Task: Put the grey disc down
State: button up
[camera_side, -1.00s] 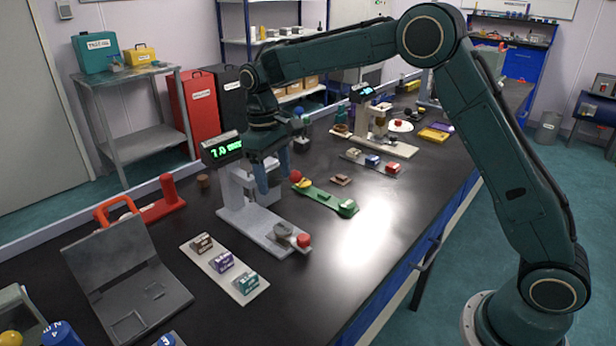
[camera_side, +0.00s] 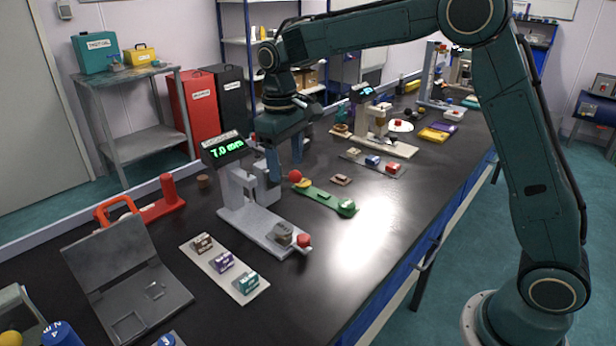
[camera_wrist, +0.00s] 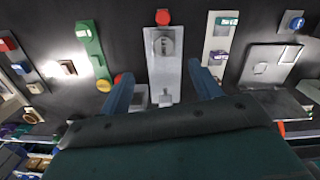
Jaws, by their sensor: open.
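A round grey piece with a dark label, seemingly the grey disc (camera_wrist: 165,43), lies on the light grey base of the gauge (camera_wrist: 164,75) in the wrist view, beside a red knob (camera_wrist: 162,17). In the side view the grey piece (camera_side: 283,233) sits at the near end of the gauge base (camera_side: 245,220), next to the red knob (camera_side: 304,240). My gripper (camera_side: 285,169) is above and behind the gauge, its fingers apart with nothing seen between them. In the wrist view my gripper (camera_wrist: 159,70) has one finger on each side of the gauge.
The gauge display (camera_side: 222,148) reads 7.0 mm. A white strip with several labelled blocks (camera_side: 222,263) and a grey open case (camera_side: 130,285) are nearer. Bare black table lies at front right.

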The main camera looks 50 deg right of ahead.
jog(key=s+d+r+t, duration=0.1)
jog(key=s+r, duration=0.2)
jog(key=s, duration=0.4)
jog(key=s+d+r+m+t, duration=0.1)
jog(key=s+d+r+t, duration=0.15)
jog(key=s, duration=0.55)
jog(key=s+r+t, duration=0.1)
jog(key=s+r, duration=0.2)
jog(key=s, duration=0.4)
jog(key=s+f+m+t, duration=0.1)
jog(key=s+f, duration=0.1)
jog(key=s, duration=0.6)
jog(key=shift+d+f+t, duration=0.35)
jog(key=shift+d+f, duration=0.05)
jog(key=shift+d, duration=0.05)
